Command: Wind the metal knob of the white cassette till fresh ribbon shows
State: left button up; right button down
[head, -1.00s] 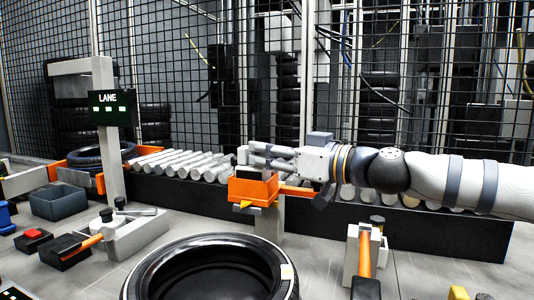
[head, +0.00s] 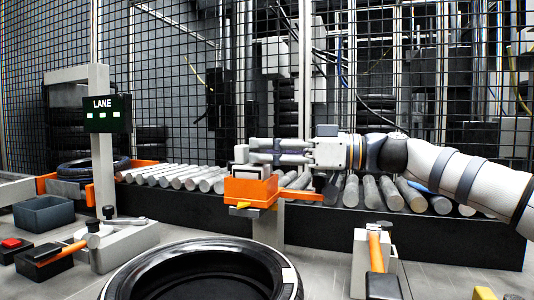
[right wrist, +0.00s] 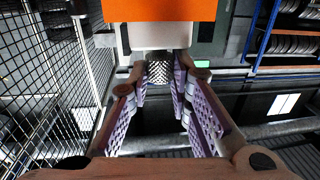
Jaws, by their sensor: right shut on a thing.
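The orange printer-like unit (head: 251,189) stands on a post in front of the conveyor in the head view. The white cassette (right wrist: 147,37) shows under the orange body in the right wrist view. The knurled metal knob (right wrist: 158,72) sticks out of the cassette towards my gripper. My right gripper (right wrist: 160,78) reaches it from the right in the head view (head: 253,151), its purple-padded fingers shut on the knob. The knob is hidden by the fingers in the head view. The ribbon cannot be made out. My left gripper is not in view.
The roller conveyor (head: 182,176) runs behind the unit, with a mesh fence beyond. A tyre (head: 205,280) lies in front. An orange-handled tool (head: 375,250) stands at right. A LANE sign (head: 103,115), grey bin (head: 43,215) and red button (head: 11,242) are at left.

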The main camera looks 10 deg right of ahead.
jog(key=c, duration=1.4)
grip_release()
jog(key=shift+c, duration=0.2)
jog(key=v, duration=1.2)
